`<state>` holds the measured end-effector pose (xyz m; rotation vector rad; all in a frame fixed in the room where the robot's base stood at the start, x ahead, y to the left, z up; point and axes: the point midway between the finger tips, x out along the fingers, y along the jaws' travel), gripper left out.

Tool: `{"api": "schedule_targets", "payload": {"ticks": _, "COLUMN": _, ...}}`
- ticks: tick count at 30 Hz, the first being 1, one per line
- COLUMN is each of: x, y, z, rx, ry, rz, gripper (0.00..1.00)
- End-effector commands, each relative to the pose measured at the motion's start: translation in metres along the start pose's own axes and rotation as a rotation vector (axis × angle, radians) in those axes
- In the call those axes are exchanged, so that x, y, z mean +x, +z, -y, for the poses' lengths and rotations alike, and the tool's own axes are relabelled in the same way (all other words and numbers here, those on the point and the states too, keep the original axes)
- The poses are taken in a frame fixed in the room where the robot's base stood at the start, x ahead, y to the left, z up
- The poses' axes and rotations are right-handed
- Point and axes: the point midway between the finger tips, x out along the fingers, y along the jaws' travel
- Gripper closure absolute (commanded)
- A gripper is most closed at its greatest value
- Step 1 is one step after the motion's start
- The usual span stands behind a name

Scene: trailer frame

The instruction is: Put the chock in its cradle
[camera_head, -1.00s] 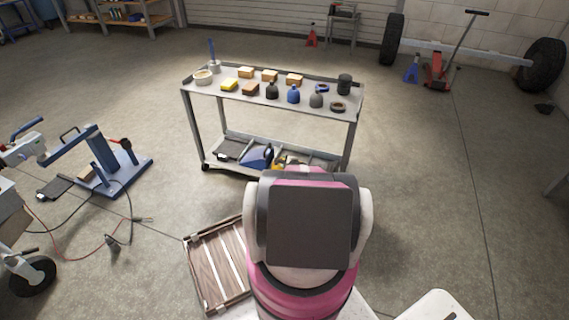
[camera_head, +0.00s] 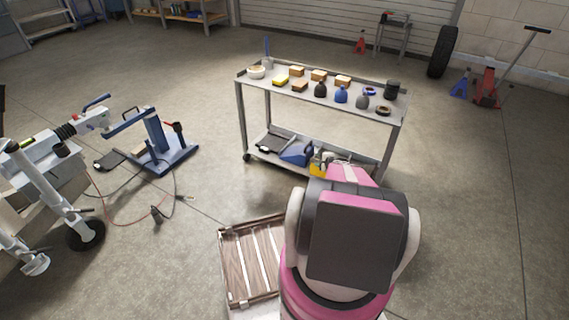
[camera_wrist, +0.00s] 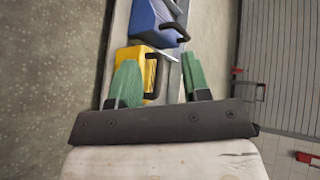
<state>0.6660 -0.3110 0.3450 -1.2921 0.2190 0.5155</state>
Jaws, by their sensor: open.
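A yellow wedge-like block with a dark handle (camera_wrist: 131,68), which may be the chock, lies on the cart's lower shelf. In the head view the yellow block (camera_head: 317,169) is partly hidden by my arm. A blue block with a dark handle (camera_wrist: 150,22) lies beside it; it also shows in the head view (camera_head: 297,153). My gripper (camera_wrist: 160,78) is open, its green fingers apart, with the left finger overlapping the yellow block in the wrist view. I cannot tell whether they touch. I cannot make out the cradle for certain.
The grey cart (camera_head: 396,125) carries several bottles, blocks and rings on top. A slatted wooden crate (camera_head: 226,262) lies on the floor beside my arm. White trailer parts (camera_head: 40,175) and a blue stand (camera_head: 165,160) are at left. Open floor lies right of the cart.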

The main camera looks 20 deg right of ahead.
Motion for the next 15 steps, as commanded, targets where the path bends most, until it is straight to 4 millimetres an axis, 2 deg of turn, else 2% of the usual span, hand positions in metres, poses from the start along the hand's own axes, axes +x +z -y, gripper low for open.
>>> {"api": "schedule_targets", "payload": {"ticks": 1, "x": -0.004, "y": 0.038, "z": 0.013, "rx": -0.075, "ry": 0.040, "rz": 0.058, "gripper": 0.56}}
{"api": "schedule_targets", "payload": {"ticks": 6, "x": -0.013, "y": 0.146, "z": 0.031, "rx": -0.345, "ry": 0.209, "rz": 0.250, "gripper": 0.56}}
{"api": "schedule_targets", "payload": {"ticks": 9, "x": -0.028, "y": 0.205, "z": 0.035, "rx": -0.515, "ry": 0.326, "rz": 0.357, "gripper": 0.56}}
{"api": "schedule_targets", "payload": {"ticks": 12, "x": -0.049, "y": 0.257, "z": 0.035, "rx": -0.683, "ry": 0.450, "rz": 0.450, "gripper": 0.56}}
{"api": "schedule_targets", "payload": {"ticks": 15, "x": -0.076, "y": 0.300, "z": 0.034, "rx": -0.851, "ry": 0.581, "rz": 0.524, "gripper": 0.56}}
